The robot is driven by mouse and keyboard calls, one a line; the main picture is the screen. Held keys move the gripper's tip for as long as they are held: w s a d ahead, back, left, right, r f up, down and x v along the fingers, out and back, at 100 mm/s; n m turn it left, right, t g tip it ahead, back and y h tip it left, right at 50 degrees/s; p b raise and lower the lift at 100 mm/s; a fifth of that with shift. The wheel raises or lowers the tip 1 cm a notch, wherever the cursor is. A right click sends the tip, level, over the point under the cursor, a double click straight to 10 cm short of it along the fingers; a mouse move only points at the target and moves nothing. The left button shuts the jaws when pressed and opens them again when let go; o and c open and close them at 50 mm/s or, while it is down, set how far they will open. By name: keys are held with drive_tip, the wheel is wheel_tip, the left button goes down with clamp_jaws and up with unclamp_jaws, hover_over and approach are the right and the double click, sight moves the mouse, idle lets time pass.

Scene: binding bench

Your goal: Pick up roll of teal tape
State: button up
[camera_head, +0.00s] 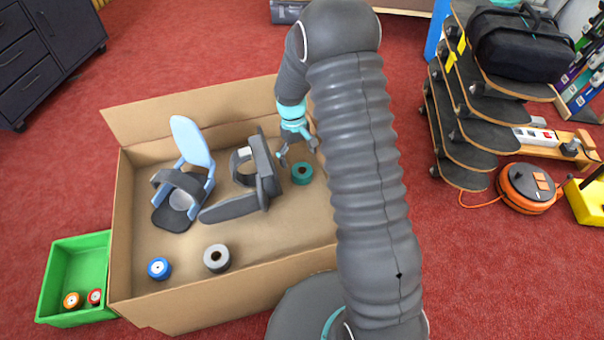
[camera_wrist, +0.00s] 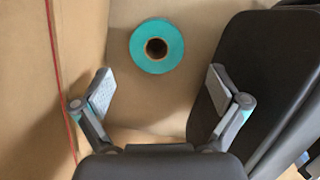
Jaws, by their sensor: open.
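The roll of teal tape (camera_head: 302,173) lies on the floor of a large open cardboard box (camera_head: 225,297), near the middle of its right half. In the wrist view the teal roll (camera_wrist: 134,47) shows its flat face and dark core hole, ahead of the fingertips and midway across them. My gripper (camera_head: 299,160) is open and empty, pointing down into the box just above and beside the roll in the head view. Its two fingers also show spread apart in the wrist view (camera_wrist: 160,92). My arm hides the right end of the box.
A dark grey seat-like object (camera_head: 255,180) stands close left of the roll; its dark panel fills the right of the wrist view. A blue-and-grey seat (camera_head: 185,180), a grey roll (camera_head: 217,258) and a blue roll (camera_head: 159,269) share the box. A green bin (camera_head: 62,280) stands outside.

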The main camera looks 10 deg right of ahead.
sight(302, 170)
drive_tip(key=shift+s+d+f, duration=0.15)
drive_tip(key=shift+s+f, duration=0.05)
drive_tip(key=shift+f, duration=0.8)
drive_tip(key=shift+s+d+f, duration=0.15)
drive_tip(key=shift+s+f, duration=0.05)
drive_tip(key=shift+f, duration=0.85)
drive_tip(key=shift+s+d+f, duration=0.15)
drive_tip(key=shift+s+f, duration=0.05)
drive_tip(key=shift+f, duration=0.8)
drive_tip(key=c, duration=1.3)
